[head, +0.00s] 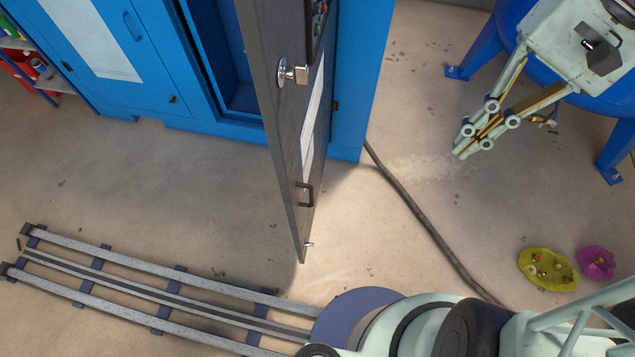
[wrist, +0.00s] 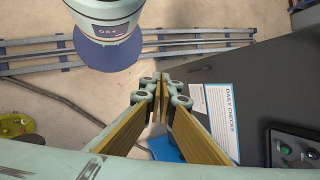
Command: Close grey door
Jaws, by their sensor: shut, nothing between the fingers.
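The grey door (head: 282,128) stands open in the head view, swung out from the blue cabinet and seen nearly edge-on. It carries a round metal knob with a block (head: 290,73), a dark pull handle (head: 305,194) and a small fitting near its bottom corner. My gripper (head: 465,140) is to the right of the door, apart from it, with its fingers together and empty.
The blue cabinet (head: 345,85) stands behind the door. A dark hose (head: 420,215) runs over the floor to its right. A blue stand (head: 478,45) is at upper right. A yellow dish (head: 548,269) and a magenta dish (head: 596,262) lie at right. Rails (head: 140,285) cross lower left.

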